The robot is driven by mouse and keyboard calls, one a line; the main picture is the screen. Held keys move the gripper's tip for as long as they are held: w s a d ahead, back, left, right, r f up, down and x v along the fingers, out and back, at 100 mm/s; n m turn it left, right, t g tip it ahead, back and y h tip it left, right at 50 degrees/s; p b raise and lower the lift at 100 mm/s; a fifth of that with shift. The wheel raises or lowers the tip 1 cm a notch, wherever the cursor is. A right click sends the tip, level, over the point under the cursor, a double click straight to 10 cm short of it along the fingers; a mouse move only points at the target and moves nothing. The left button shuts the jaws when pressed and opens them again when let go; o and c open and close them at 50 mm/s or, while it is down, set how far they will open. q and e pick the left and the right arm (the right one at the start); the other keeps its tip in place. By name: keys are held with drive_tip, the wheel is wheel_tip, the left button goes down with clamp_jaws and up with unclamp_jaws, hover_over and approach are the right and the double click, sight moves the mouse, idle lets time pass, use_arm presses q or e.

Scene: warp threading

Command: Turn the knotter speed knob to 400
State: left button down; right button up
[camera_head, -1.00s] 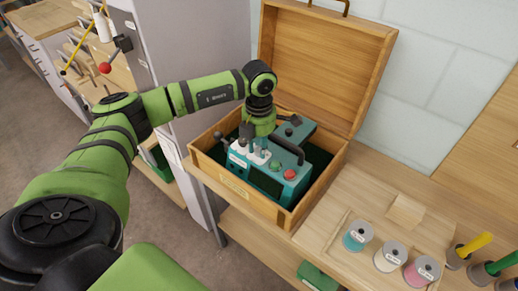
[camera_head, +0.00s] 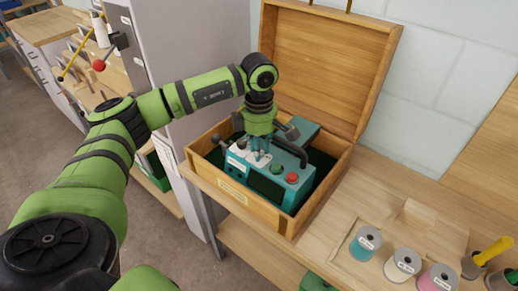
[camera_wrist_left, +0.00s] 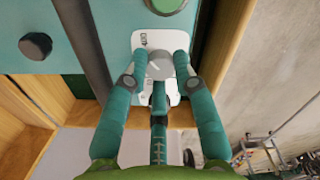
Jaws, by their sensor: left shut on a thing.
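The teal knotter (camera_head: 297,200) sits in an open wooden box. The grey speed knob (camera_wrist_left: 160,66) stands on a white dial plate (camera_wrist_left: 148,41) in the left wrist view. Print that looks like 400 shows at the plate's upper left. The knob's pointer direction is not clear. My left gripper (camera_head: 259,153) reaches down onto the knotter's top. In the left wrist view its teal fingers (camera_wrist_left: 160,61) are shut on the knob, one on each side. In the head view the fingers largely hide the knob. My right gripper is not in view.
The wooden box (camera_head: 228,190) has its lid (camera_head: 330,75) raised behind the knotter. A red button (camera_head: 292,177), a green button (camera_head: 276,168) and a black handle (camera_head: 290,148) are close to my left gripper. Thread spools (camera_head: 366,243) stand on the bench at right.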

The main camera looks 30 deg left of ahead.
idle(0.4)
use_arm(q)
drive_tip(key=c, duration=1.3)
unclamp_jaws()
drive_tip(key=shift+o, duration=0.2)
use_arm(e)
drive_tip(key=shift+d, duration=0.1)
use_arm(q)
wheel_tip(320, 180, up, 12)
